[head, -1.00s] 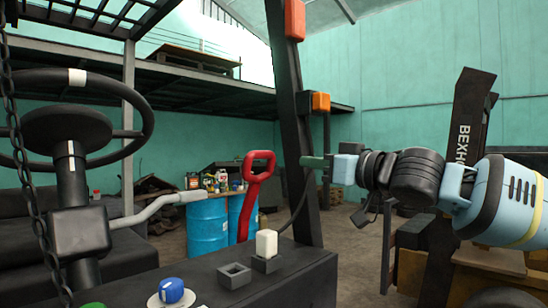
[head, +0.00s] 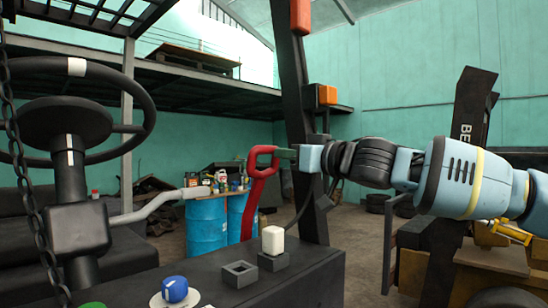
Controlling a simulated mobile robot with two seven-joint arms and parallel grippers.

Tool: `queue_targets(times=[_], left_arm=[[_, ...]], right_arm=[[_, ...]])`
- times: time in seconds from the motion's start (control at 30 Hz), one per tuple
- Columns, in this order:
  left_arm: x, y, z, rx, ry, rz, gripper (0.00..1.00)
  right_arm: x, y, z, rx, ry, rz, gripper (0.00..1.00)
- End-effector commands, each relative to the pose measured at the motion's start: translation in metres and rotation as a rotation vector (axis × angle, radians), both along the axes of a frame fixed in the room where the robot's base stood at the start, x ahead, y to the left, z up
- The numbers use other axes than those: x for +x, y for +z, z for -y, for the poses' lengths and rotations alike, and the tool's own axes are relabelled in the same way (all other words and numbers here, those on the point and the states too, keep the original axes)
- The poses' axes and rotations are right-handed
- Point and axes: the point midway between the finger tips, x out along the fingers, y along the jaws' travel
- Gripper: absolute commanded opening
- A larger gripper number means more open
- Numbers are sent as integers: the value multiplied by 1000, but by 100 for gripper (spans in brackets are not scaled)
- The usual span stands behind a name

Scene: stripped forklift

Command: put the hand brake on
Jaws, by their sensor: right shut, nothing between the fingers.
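The hand brake is a red lever (head: 255,200) with a loop handle at its top, standing upright behind the dark dashboard in the head view. My right gripper (head: 280,153) comes in from the right at the height of the loop. The foot of the lever is hidden behind the dashboard. My left gripper is not in view.
A black steering wheel (head: 145,100) and a grey column lever (head: 160,205) are at the left. The dashboard (head: 235,290) carries a white switch (head: 273,241) and a blue knob (head: 174,289). A dark post (head: 294,80) rises beside my right gripper. Blue drums (head: 207,228) stand beyond.

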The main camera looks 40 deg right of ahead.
Motion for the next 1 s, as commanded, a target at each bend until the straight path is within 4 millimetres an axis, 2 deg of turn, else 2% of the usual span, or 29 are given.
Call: queue_targets(times=[0.03, 0.23, 0.73, 1.0], left_arm=[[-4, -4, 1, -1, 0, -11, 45], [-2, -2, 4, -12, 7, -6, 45], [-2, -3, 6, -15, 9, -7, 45], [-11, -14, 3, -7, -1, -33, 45]], right_arm=[[8, -3, -1, -2, 0, -5, 0], [20, 4, -2, -1, 0, 3, 0], [23, 6, -3, -1, 1, 6, 0], [32, 5, -11, -4, -3, 0, 0]])
